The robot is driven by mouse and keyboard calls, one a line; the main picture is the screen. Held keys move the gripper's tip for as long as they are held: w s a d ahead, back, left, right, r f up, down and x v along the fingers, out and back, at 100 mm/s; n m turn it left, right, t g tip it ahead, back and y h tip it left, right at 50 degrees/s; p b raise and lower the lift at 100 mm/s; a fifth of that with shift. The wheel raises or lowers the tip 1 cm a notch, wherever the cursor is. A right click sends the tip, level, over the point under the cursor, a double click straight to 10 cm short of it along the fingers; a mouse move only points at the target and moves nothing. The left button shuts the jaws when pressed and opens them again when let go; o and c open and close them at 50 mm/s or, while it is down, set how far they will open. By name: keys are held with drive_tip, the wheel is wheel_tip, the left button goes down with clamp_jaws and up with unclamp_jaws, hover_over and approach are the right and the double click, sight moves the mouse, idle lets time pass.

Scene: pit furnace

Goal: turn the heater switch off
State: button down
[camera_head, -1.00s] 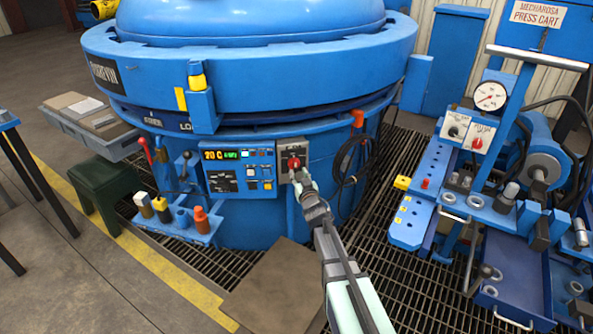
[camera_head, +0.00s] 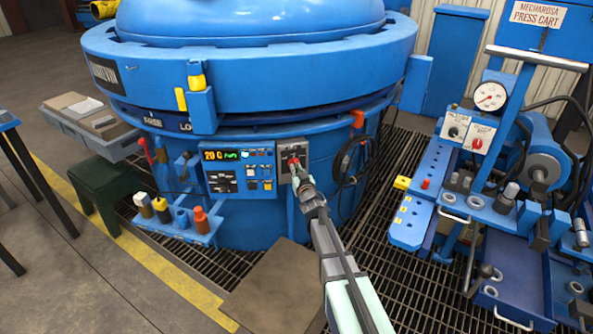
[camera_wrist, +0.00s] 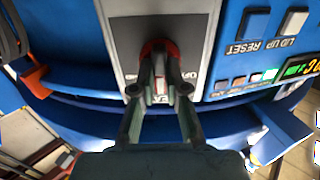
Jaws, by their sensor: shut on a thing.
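The heater switch (camera_head: 293,160) is a red rotary knob on a grey plate, on the front of the blue furnace (camera_head: 250,90), right of the control panel (camera_head: 240,172). In the wrist view the red switch (camera_wrist: 158,48) shows at the fingertips, with part of the plate lettering hidden behind the fingers. My gripper (camera_head: 297,170) reaches the switch from the front; in the wrist view my gripper (camera_wrist: 160,80) has its two fingers closed about the knob's grip. The switch's exact angle is hard to read because the fingers cover it.
Panel buttons marked RESET (camera_wrist: 245,30) and LID UP (camera_wrist: 290,25) sit close beside the switch plate. A coiled black hose (camera_head: 350,165) hangs to the right. A bottle shelf (camera_head: 185,225) is at lower left. The press cart (camera_head: 470,190) stands at right.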

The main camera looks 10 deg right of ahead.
drive_tip(key=n+b, duration=0.5)
drive_tip(key=n, duration=0.4)
drive_tip(key=shift+n+b, duration=0.3)
drive_tip(key=shift+n, duration=0.3)
idle(0.3)
drive_tip(key=c, duration=1.2)
unclamp_jaws()
